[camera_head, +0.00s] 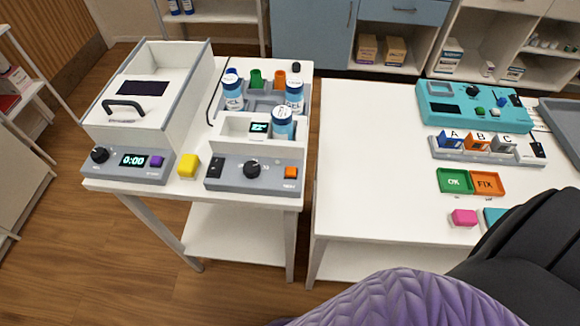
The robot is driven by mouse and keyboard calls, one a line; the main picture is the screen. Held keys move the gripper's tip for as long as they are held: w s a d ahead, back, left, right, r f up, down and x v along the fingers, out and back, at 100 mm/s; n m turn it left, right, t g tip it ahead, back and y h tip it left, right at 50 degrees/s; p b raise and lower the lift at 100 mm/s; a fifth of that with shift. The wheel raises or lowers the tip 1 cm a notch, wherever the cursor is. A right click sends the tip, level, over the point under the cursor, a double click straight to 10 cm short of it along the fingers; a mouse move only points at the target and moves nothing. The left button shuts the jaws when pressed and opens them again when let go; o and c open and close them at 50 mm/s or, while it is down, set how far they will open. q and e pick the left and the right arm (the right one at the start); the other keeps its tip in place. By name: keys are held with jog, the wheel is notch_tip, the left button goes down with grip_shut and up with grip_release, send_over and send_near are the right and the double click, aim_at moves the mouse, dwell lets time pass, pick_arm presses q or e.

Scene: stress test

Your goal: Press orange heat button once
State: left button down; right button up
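The orange button (291,172) sits at the right end of the sloped front panel of a grey and white device (230,174) on the left table. A black dial (252,169) and a black switch (215,167) are on the same panel. The small label near the button is too small to read. Neither of my grippers shows in the head view, and nothing touches the orange button.
A gap separates the right table (370,160). A dark and purple shape fills the lower right.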

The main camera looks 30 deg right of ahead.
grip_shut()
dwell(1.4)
